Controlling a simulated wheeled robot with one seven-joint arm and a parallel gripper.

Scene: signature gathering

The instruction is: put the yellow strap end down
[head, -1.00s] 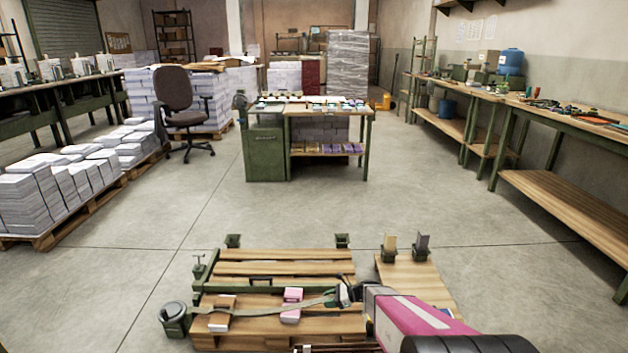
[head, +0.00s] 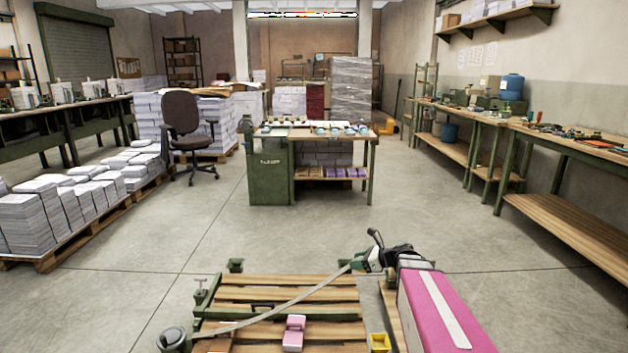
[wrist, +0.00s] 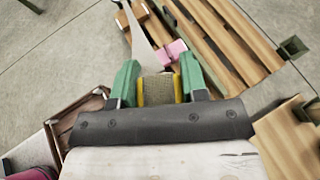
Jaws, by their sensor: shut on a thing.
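My gripper (head: 358,263) is raised beyond the right side of the slatted wooden pallet (head: 250,293). In the wrist view its green fingers (wrist: 158,90) are shut on the yellow strap end (wrist: 157,88), with a tan webbed piece between the yellow sides. The pale strap (head: 285,305) runs taut from the gripper, down and left across the pallet, to a round grey-green holder (head: 171,339) at the pallet's left. The strap also shows in the wrist view (wrist: 138,32). The strap end itself is mostly hidden in the head view.
Green corner posts, including one at the back left (head: 236,265), rise at the pallet's edges. Open floor (head: 270,235) lies between pallet and workbench (head: 320,135).

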